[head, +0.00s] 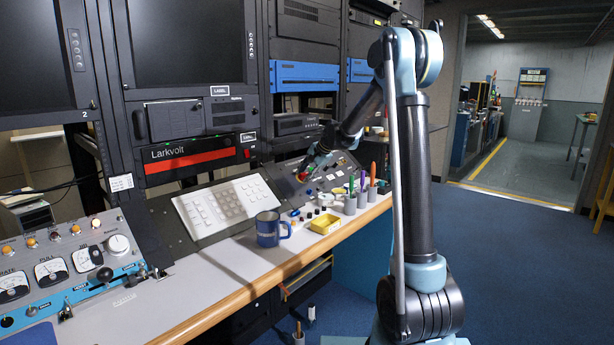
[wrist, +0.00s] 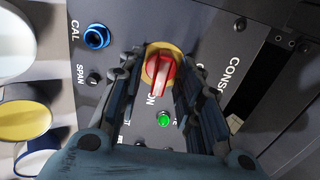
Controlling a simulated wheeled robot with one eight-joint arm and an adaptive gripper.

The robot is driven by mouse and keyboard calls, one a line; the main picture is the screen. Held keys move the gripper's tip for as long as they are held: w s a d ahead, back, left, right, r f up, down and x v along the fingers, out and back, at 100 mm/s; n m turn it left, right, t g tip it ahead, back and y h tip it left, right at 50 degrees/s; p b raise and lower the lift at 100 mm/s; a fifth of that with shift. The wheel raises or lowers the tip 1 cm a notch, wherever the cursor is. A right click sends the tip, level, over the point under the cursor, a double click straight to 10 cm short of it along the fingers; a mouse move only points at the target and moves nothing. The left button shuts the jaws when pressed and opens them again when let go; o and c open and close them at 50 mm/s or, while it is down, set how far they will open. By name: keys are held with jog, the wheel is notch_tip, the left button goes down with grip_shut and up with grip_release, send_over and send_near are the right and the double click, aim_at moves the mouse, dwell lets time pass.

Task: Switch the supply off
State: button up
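The supply switch is a red rotary knob (wrist: 160,78) on a yellow round plate (wrist: 150,62), set in a grey panel (wrist: 205,30). Its handle points toward the "ON" label. A green lamp (wrist: 164,119) beside it is lit. My gripper (wrist: 161,73) is over the panel with one finger on each side of the knob. Gaps show between the fingers and the knob, so it looks open. In the head view my gripper (head: 307,170) is at the sloped console right of the keypad, and a bit of red shows beside it. Part of the lettering is hidden by the fingers.
A blue "CAL" socket (wrist: 97,38) and a black "SPAN" knob (wrist: 94,78) sit left of the switch. On the desk stand a blue mug (head: 268,230), a yellow tray (head: 325,223) and grey pen cups (head: 350,205). A white keypad (head: 225,208) lies left.

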grip_shut()
jog(key=shift+d, duration=0.2)
jog(key=shift+a, duration=0.1)
